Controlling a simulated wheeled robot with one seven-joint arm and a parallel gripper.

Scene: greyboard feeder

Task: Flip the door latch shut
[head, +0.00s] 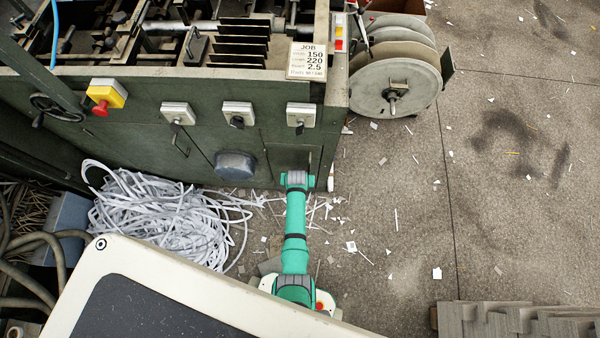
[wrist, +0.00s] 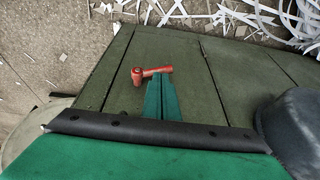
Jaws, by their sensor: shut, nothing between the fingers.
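The red door latch (wrist: 139,76) shows in the wrist view, with a round pivot end on the left and a short lever pointing right, nearly level in the picture. It sits on the dark green machine front (wrist: 190,90), where straight panel seams show. My gripper (wrist: 159,80) is shut and empty, its green fingers reaching up to the lever; I cannot tell whether they touch it. In the head view my green arm reaches the lower right of the machine front, hiding the latch and the fingers.
A dark round cap (head: 236,165) bulges from the machine front left of my arm. A heap of white paper strips (head: 150,212) lies on the floor below. A grey reel (head: 395,85) stands at the right corner. The floor (head: 400,215) to the right is mostly open, with scraps.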

